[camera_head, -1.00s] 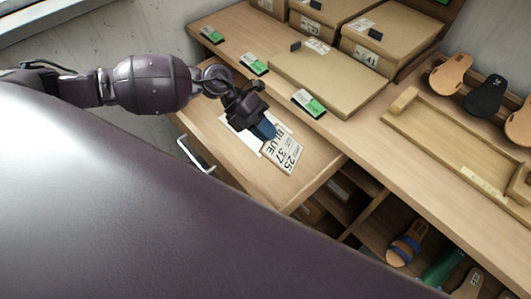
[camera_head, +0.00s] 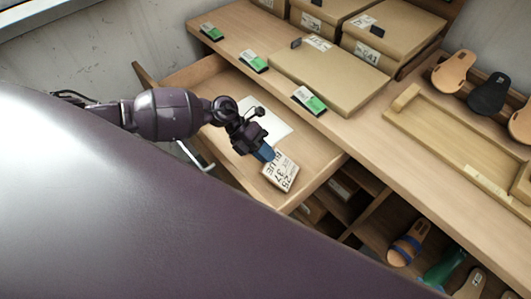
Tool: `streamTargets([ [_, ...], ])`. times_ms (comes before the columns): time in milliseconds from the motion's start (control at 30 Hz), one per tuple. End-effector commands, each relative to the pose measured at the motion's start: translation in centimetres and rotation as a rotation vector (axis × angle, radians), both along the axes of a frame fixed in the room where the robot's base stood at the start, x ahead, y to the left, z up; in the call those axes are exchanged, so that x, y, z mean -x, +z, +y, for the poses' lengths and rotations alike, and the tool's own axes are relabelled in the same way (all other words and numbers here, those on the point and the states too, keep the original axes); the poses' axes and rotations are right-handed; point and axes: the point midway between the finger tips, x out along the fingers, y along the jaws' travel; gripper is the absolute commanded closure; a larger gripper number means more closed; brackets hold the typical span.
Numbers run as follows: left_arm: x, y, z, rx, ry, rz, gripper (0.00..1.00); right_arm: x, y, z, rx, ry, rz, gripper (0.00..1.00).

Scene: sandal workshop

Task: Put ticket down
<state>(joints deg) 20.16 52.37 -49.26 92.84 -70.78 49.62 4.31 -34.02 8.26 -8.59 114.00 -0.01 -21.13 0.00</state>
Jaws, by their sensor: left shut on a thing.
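The ticket (camera_head: 284,174) is a pale card with dark print, reading "BLUE", "37" and "25". It is at the front right of the open drawer (camera_head: 314,160). My left gripper (camera_head: 265,153) has blue fingertips and is shut on the ticket's upper-left end. The fingertips hide that end. I cannot tell whether the ticket touches the drawer floor. A blank white sheet (camera_head: 272,122) lies in the drawer behind the gripper, partly hidden by it. My right gripper is not in view.
The bench top behind the drawer holds a flat cardboard box (camera_head: 325,75), stacked boxes (camera_head: 392,45) and several green-and-white tags (camera_head: 309,101). A wooden tray (camera_head: 440,135) and sandal soles (camera_head: 452,73) are at right. Open shelves (camera_head: 372,215) with sandals lie below.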

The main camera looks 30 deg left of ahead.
Motion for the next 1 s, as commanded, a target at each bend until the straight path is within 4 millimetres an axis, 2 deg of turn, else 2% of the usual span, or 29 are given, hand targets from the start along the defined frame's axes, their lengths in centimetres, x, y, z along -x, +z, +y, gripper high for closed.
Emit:
streamTargets([
  [233, 0.0, -0.2, 0.0, 0.000, 0.000, 0.000, 1.00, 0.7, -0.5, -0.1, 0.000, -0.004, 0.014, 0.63],
  [267, 0.0, -0.2, 0.0, 0.000, 0.000, 0.000, 0.88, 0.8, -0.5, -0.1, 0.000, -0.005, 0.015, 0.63],
  [400, 0.0, -0.2, 0.0, 0.000, 0.000, 0.000, 0.66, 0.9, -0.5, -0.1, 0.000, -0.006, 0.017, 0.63],
  [767, 0.0, 0.3, 0.0, 0.000, 0.000, -0.001, 0.65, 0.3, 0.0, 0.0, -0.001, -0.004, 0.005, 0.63],
  [1000, -0.1, 2.0, 2.7, -0.004, 0.000, -0.002, 0.65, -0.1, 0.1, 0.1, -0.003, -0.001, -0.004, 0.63],
])
